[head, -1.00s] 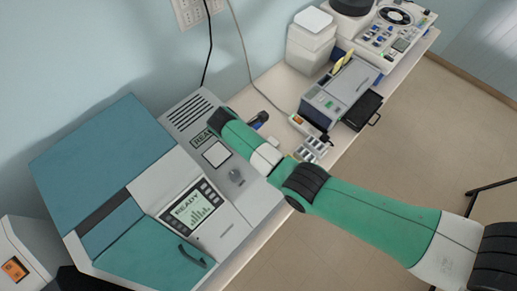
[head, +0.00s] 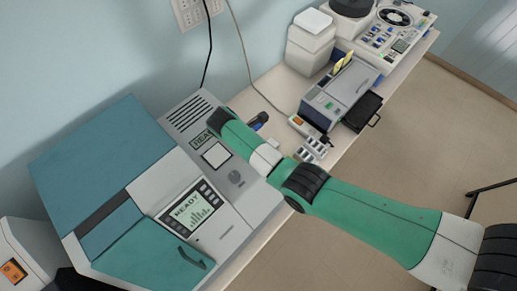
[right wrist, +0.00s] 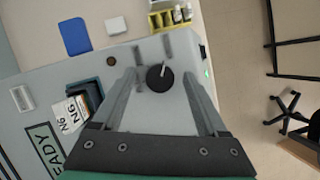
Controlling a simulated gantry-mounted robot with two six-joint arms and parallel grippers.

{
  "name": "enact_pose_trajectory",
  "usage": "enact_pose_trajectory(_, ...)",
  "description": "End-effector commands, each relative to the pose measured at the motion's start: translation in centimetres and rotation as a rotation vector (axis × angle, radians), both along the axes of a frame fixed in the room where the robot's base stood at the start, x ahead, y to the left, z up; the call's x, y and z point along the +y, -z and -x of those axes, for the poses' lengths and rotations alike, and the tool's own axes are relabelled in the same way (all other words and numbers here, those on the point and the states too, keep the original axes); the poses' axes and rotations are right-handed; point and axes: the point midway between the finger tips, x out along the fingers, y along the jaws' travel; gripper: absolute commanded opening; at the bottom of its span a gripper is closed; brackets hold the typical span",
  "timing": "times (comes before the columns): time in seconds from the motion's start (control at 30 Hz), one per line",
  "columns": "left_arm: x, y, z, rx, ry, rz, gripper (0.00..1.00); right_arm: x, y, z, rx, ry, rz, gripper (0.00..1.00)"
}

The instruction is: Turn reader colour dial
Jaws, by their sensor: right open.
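The teal and grey reader (head: 100,165) stands at the left in the head view. In the right wrist view a black dial (right wrist: 159,77) with a white pointer line lies between the fingers of my right gripper (right wrist: 153,55). The gripper is open, with a finger on either side of the dial; I cannot tell whether either touches it. In the head view its fingers are hidden by my arm. My left gripper is not in view.
The READY screen (head: 191,211) is lit on the reader's front.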

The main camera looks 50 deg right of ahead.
Motion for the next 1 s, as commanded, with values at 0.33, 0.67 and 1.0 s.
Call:
enact_pose_trajectory(0.33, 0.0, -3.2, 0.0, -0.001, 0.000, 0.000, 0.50, 2.3, -7.2, -1.4, -0.003, -0.002, 0.000, 0.76)
enact_pose_trajectory(0.67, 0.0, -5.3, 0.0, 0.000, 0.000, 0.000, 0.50, 3.8, -10.6, -2.2, -0.001, 0.000, 0.000, 0.76)
enact_pose_trajectory(1.0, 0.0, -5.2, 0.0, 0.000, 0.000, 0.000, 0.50, 3.9, -10.5, -2.2, -0.001, 0.000, 0.000, 0.76)
